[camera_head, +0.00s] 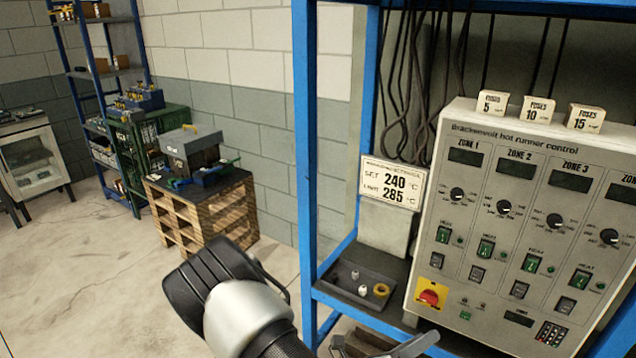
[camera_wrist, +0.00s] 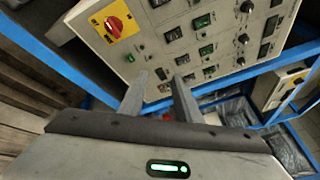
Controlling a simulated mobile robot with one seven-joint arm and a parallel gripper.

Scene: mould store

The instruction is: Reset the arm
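My gripper shows at the bottom edge of the head view (camera_head: 388,345), partly cut off, in front of the control cabinet's lower left corner. In the wrist view, its two grey fingers (camera_wrist: 160,82) stand apart with nothing between them, so it is open and empty. The fingers point toward the hot runner control cabinet (camera_head: 472,215), a pale panel with dials and green switches. The cabinet also shows tilted in the wrist view (camera_wrist: 155,52). My arm's dark and silver links fill the lower middle of the head view.
A blue rack post (camera_head: 305,150) stands close beside my arm. A dark tray (camera_head: 352,286) with small parts sits left of the cabinet. Three fuse boxes (camera_head: 536,109) stand on the cabinet. A pallet stack (camera_head: 226,213) is behind. Open floor (camera_head: 90,270) lies left.

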